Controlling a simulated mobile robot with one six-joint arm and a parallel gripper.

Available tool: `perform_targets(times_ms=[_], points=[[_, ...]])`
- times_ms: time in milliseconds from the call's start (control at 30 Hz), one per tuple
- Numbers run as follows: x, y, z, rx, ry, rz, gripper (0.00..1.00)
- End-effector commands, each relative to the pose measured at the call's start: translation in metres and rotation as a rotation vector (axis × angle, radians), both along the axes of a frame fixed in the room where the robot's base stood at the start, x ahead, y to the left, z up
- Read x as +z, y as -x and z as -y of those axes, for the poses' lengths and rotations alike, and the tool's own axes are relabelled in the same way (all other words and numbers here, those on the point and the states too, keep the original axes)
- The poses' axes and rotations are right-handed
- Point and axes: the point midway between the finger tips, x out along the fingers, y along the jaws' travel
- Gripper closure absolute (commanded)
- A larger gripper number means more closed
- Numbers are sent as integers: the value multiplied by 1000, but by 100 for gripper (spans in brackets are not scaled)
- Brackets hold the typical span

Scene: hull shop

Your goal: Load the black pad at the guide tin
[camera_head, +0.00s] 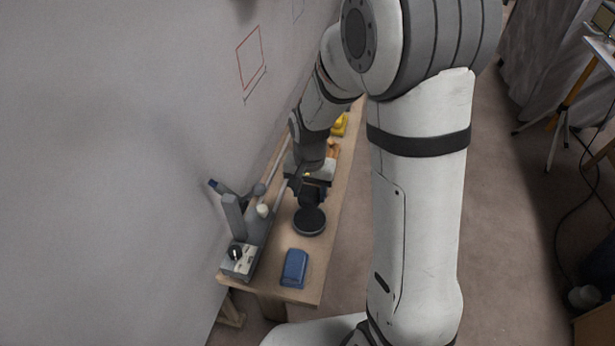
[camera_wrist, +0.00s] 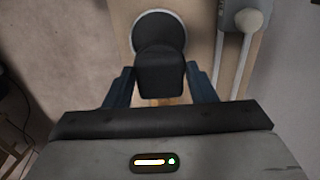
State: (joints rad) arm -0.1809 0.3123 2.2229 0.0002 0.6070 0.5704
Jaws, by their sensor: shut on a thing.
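My gripper (camera_head: 311,190) is over the workbench, shut on a black block-shaped pad (camera_wrist: 160,72). The pad sits between the two blue-grey fingers in the wrist view (camera_wrist: 160,88). In the head view the pad is dark and partly hidden by the gripper. A round, dark, low tin (camera_head: 309,220), which looks like the guide tin, stands on the bench right by the pad. The tin also shows in the wrist view (camera_wrist: 158,30), just beyond the pad, which covers part of it. I cannot tell whether pad and tin touch.
A blue block (camera_head: 294,268) lies near the bench's front end. A grey fixture with a switch box (camera_head: 240,258) and a white-topped part (camera_head: 263,210) stands along the wall side. A yellow thing (camera_head: 340,125) is farther back. The bench (camera_head: 327,240) is narrow.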

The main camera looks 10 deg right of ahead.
Motion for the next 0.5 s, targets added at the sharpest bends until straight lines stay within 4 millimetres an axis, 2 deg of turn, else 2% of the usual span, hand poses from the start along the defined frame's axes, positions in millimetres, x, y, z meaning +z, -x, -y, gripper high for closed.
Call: perform_targets(times_ms=[33,500], points=[[3,1,0,0,0,-4,68],[-30,1,1,0,0,0,68]])
